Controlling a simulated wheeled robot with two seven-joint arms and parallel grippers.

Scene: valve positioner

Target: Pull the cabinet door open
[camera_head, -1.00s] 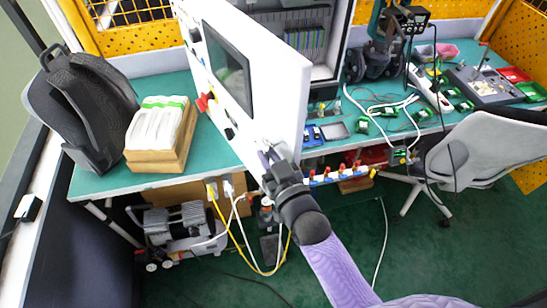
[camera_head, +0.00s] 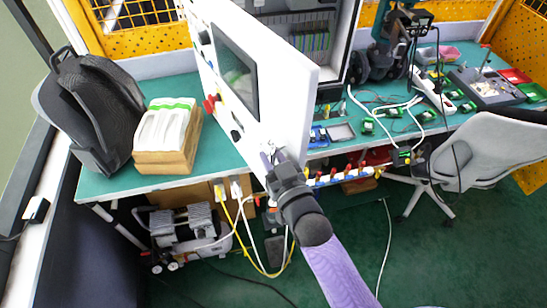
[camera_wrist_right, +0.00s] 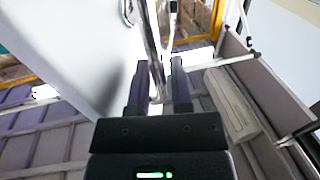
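The white cabinet door (camera_head: 286,85) stands swung out from the cabinet (camera_head: 340,45) in the head view, with the shelved interior showing to its right. A dark screen (camera_head: 235,70) is set in the door's left face. My right gripper (camera_head: 270,157) is at the lower front part of the door. In the right wrist view, the metal bar handle (camera_wrist_right: 152,45) runs between the two dark fingers of the right gripper (camera_wrist_right: 160,85), which are closed in around it. The door face (camera_wrist_right: 70,45) is to the left there. My left gripper is out of view.
A black backpack (camera_head: 90,105) and a wooden box of white items (camera_head: 166,140) stand on the green table (camera_head: 110,183), left of the door. Cables and small parts lie right of the cabinet. A grey chair (camera_head: 480,150) is at right; a compressor (camera_head: 185,235) sits below.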

